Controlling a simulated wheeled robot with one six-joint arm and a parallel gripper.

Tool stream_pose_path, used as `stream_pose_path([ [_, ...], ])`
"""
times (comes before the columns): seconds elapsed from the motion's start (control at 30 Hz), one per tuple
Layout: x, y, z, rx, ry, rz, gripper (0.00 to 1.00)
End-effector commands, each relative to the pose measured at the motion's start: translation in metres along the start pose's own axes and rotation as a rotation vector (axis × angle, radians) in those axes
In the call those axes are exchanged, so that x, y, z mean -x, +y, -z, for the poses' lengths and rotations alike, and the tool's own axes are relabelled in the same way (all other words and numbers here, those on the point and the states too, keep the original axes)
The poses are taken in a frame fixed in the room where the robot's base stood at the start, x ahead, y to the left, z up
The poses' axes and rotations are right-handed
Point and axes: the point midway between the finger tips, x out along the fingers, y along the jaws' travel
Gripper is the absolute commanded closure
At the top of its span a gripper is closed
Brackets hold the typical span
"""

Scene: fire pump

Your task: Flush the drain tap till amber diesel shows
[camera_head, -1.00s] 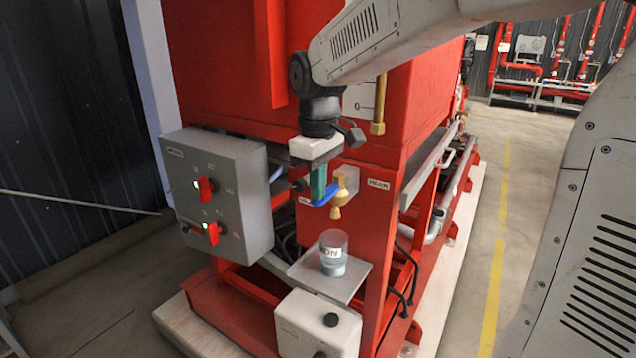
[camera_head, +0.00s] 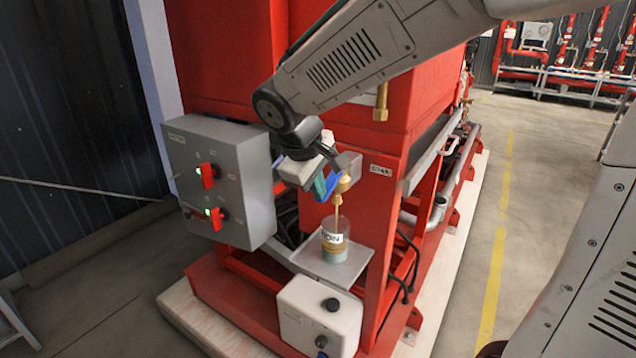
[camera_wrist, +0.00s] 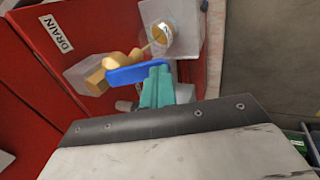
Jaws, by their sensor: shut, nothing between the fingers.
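The brass drain tap (camera_head: 344,184) has a blue lever (camera_head: 331,187). An amber-brown stream (camera_head: 337,209) runs down from its spout into a clear jar (camera_head: 335,240). The jar has a white label and blue-grey liquid at the bottom. In the wrist view, the brass tap (camera_wrist: 117,72), blue lever (camera_wrist: 138,76) and jar (camera_wrist: 166,36) lie beyond my gripper (camera_wrist: 157,84). My gripper (camera_head: 319,187) has teal fingers, which are shut and empty. They are right beside the blue lever; whether they touch it is hard to tell.
The jar stands on a grey tray (camera_head: 352,269) above a white box (camera_head: 318,313) with dark knobs. A grey control box (camera_head: 230,170) with red switches is at left. Red panels and frame surround the tap. Open floor (camera_head: 530,180) lies at right.

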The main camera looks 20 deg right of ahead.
Motion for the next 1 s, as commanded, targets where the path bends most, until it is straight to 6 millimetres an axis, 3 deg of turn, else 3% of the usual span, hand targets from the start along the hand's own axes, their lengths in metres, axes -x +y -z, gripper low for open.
stream_pose_path([
  [1.0,0.024,0.009,0.000,-0.002,0.001,0.001,1.00],
])
